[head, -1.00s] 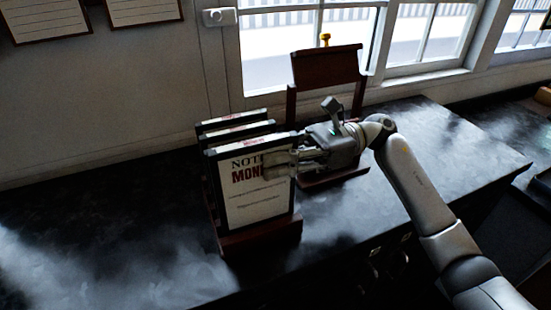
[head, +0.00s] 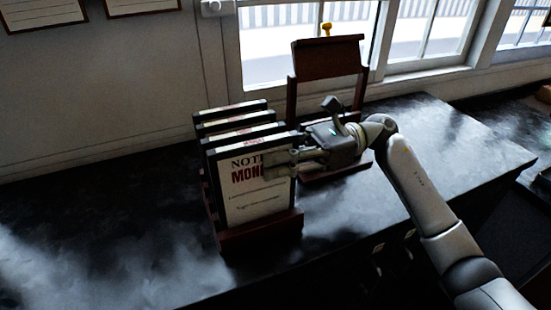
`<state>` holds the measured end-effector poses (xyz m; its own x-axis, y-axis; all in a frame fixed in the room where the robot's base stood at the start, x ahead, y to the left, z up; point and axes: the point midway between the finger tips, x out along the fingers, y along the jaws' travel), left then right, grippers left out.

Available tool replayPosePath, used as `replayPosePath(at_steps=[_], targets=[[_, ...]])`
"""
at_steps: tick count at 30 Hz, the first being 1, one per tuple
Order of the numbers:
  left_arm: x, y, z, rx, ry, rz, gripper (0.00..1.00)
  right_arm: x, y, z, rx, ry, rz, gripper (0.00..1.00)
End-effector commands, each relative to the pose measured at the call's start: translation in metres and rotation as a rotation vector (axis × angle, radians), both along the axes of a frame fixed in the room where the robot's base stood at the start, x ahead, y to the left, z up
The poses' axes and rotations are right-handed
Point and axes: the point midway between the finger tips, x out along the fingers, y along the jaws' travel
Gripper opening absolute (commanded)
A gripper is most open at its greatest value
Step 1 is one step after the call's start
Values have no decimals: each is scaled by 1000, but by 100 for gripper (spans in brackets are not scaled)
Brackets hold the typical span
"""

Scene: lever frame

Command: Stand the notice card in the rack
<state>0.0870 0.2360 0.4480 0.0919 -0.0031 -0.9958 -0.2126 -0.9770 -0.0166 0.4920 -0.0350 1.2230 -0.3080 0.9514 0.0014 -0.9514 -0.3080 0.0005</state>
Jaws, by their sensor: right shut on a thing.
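The notice card (head: 252,199) is a white, dark-framed panel with large print. It stands upright at the front of the dark red wooden rack (head: 260,233), its lower edge behind the rack's front ledge. Whether it rests on the rack's floor is hidden. My right gripper (head: 282,161) is shut on the card's upper right side, its fingers covering part of the heading. Several similar framed cards (head: 230,108) stand behind it in the rack, mostly hidden. My left gripper is not in view.
The dark countertop (head: 95,225) is clear on the left. A window (head: 430,35) is behind.

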Motion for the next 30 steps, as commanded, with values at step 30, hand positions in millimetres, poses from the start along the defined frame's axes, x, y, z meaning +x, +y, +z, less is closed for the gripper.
replayPosePath(at_steps=[30], targets=[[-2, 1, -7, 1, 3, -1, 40, 1, -2, -5, -1, 0, -1, 39]])
